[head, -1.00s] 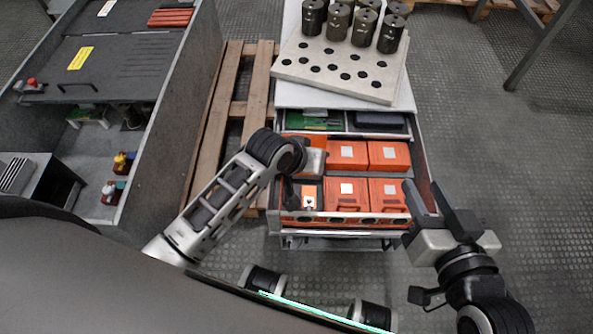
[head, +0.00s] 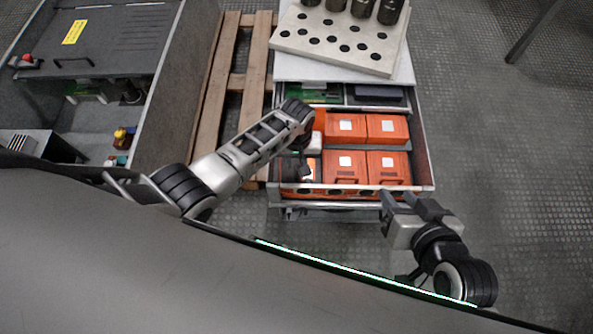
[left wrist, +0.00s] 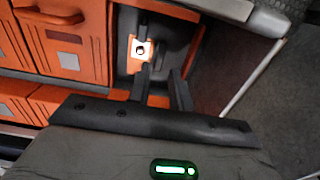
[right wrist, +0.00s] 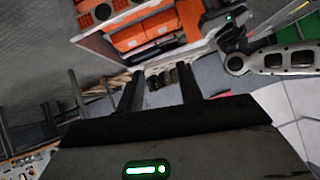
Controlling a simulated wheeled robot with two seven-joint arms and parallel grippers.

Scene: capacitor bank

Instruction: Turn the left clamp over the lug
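In the left wrist view, a small orange piece with a pale plate and a dark round centre (left wrist: 141,48) sits in a dark compartment of the open drawer. It may be the clamp and lug, but I cannot tell the two apart. My left gripper (left wrist: 160,74) is open just short of this piece, its fingers pointing at it and apparently not touching it. In the head view my left gripper (head: 303,148) is over the drawer's left compartment and largely hides it. My right gripper (head: 408,201) is open and empty by the drawer's front right corner; its spread fingers (right wrist: 160,82) show in the right wrist view.
Orange capacitor boxes (head: 345,167) fill the rest of the drawer (head: 355,191). A pale plate with holes (head: 335,42) and dark cylinders lies on the cabinet top. A wooden pallet (head: 212,100) and a grey cabinet (head: 180,70) stand left.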

